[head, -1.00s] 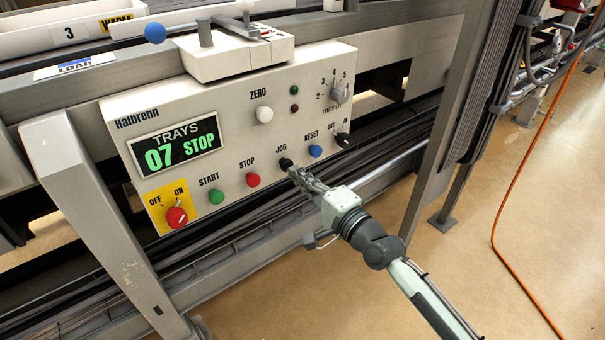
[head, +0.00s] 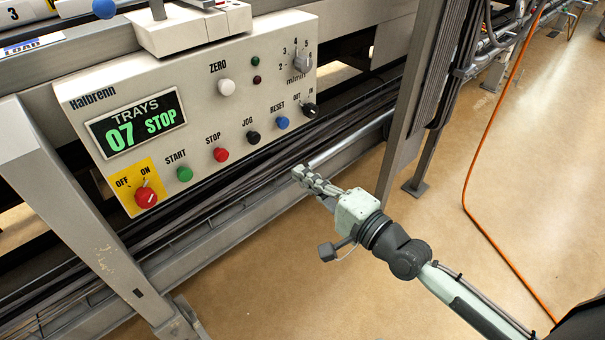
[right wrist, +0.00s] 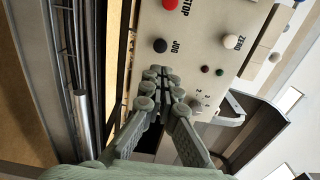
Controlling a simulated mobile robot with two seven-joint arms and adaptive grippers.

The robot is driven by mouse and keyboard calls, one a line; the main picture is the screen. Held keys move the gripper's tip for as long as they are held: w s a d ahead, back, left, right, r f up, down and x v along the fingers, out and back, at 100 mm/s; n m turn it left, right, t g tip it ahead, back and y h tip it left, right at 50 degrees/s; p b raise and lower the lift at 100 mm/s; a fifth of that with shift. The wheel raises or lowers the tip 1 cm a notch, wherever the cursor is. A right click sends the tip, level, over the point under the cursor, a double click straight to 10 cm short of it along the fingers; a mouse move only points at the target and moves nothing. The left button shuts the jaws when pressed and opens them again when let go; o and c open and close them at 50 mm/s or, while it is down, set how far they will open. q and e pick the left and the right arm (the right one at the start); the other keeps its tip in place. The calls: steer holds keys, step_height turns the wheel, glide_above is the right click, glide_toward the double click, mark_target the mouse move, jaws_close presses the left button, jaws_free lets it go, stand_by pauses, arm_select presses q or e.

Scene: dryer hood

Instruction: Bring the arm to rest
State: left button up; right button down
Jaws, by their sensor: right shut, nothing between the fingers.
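My right gripper (head: 300,174) is shut and empty. In the head view it hangs in front of and below the control panel (head: 235,105), apart from it, to the lower right of the black JOG button (head: 253,137). In the right wrist view its fingers (right wrist: 163,75) are together, with the panel face beyond them and the JOG button (right wrist: 160,46) just past the fingertips. My right arm reaches in from the lower right. My left gripper is not in view.
The panel carries a green START (head: 184,174), a red STOP (head: 221,155), a blue RESET (head: 282,122) and a red OFF/ON switch (head: 146,196). Its display (head: 138,124) reads TRAYS 07 STOP. A grey post (head: 408,110) and orange cable (head: 470,170) stand right. Floor near the arm is clear.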

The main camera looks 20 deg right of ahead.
stand_by(0.6)
steer(key=s+f+n+g+h, duration=0.1)
steer(key=s+f+n+g, duration=0.15)
steer(key=f, duration=0.35)
steer(key=s+d+f+n+g+h+p, duration=0.1)
steer(key=s+f+n+g, duration=0.1)
steer(key=f+n, duration=0.25)
steer(key=s+f+n+g+h, duration=0.1)
steer(key=s+f+n+g, duration=0.15)
steer(key=f, duration=0.35)
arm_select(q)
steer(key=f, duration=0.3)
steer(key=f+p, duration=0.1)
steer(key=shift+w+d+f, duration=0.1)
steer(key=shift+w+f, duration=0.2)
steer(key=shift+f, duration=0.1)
arm_select(e)
steer(key=s+d+f+n+g+h, duration=0.4)
steer(key=s+d+f+n+g, duration=0.2)
steer(key=s+f, duration=0.3)
steer(key=shift+s+d+f+g+h, duration=0.15)
steer(key=shift+s+d+g+h, duration=0.15)
steer(key=shift+s+d+g, duration=0.45)
steer(key=shift+s+a+t, duration=0.15)
steer(key=shift+t, duration=0.1)
